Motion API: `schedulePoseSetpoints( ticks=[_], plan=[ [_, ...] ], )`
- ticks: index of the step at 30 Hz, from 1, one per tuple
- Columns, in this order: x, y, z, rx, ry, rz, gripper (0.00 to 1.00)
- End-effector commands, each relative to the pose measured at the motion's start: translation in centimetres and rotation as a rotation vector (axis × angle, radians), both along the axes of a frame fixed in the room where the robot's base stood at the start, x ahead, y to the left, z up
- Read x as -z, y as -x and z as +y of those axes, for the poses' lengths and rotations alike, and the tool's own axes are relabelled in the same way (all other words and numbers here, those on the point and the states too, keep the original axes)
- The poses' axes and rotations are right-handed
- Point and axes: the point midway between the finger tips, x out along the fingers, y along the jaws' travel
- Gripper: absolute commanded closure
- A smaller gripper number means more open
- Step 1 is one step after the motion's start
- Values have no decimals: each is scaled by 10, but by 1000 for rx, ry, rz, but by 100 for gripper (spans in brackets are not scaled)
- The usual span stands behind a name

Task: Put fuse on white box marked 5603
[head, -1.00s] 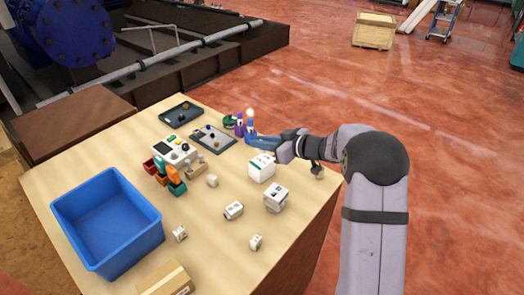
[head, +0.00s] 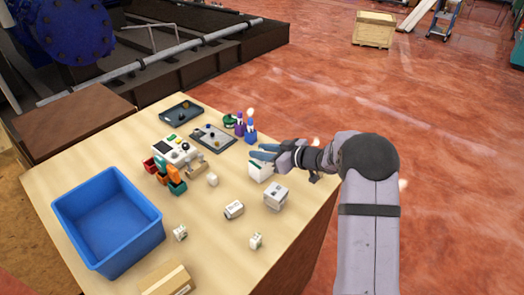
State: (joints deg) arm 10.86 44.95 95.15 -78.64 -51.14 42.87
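Several small white boxes sit on the wooden table (head: 205,265). One white box (head: 259,172) is just below my gripper (head: 257,152) and partly hidden by it. A second white box (head: 276,197) is nearer the front right, and a third (head: 234,210) lies left of that. Their markings are too small to read, so I cannot tell which is 5603. I cannot pick out the fuse for certain. The blue fingers of my gripper point left. I cannot tell whether they are open or hold something.
A blue bin (head: 108,222) stands at the left. A white device (head: 178,150) with coloured bins (head: 176,187) is mid-table. Purple and blue bottles (head: 250,133) stand behind my gripper, near grey trays (head: 212,138). A cardboard box (head: 166,281) is at the front.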

Motion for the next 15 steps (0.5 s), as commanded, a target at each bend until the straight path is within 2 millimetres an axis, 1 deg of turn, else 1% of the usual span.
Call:
schedulePoseSetpoints(
  ticks=[8, 12, 15],
  plan=[
    [-1, 0, 0, 0, 0, 0, 66],
    [-5, 0, 0, 0, 1, -1, 66],
    [-6, 4, -6, 1, 1, -1, 66]
  ],
)
